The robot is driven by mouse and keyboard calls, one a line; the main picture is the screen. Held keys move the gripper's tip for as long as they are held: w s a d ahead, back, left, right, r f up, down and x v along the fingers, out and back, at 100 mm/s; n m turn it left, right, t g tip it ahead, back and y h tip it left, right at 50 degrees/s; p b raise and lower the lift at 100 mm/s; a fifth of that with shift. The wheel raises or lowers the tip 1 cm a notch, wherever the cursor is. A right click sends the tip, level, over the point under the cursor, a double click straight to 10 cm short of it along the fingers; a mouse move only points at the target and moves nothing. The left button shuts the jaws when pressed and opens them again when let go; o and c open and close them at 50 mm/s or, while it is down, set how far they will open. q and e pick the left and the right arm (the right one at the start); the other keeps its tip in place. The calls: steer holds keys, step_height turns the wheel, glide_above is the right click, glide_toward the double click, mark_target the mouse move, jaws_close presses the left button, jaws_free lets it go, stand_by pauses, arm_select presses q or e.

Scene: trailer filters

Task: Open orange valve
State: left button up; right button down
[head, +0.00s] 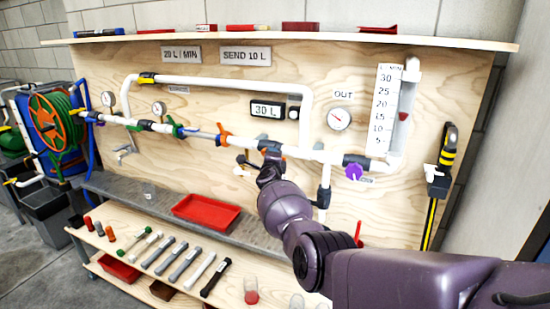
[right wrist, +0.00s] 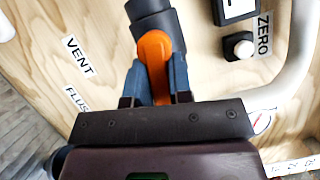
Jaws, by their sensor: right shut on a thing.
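My right gripper (head: 268,170) is at the white pipe on the plywood panel, in the middle of the head view. In the right wrist view its two fingers (right wrist: 158,88) are shut on an orange valve handle (right wrist: 154,48). The handle joins a dark grey valve body (right wrist: 152,18), and its lower end is hidden between the fingers. In the head view my gripper covers most of this handle. Another orange handle (head: 224,134) sits on the same pipe to the left, apart from my gripper. My left gripper is not in view.
Green (head: 174,126) and purple (head: 354,172) handles sit on the same piping. A display reading 30 L (head: 267,110) and a round gauge (head: 339,119) are on the panel above. A red tray (head: 206,210) and a bench with several filters (head: 185,262) lie below.

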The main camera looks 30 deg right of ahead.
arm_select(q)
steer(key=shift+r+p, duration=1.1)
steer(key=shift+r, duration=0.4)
arm_select(e)
steer(key=shift+r+n+g, duration=0.2)
steer(key=shift+n+g, duration=0.2)
steer(key=shift+n, duration=0.7)
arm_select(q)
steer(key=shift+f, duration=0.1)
arm_select(e)
steer(key=c, duration=1)
jaws_free()
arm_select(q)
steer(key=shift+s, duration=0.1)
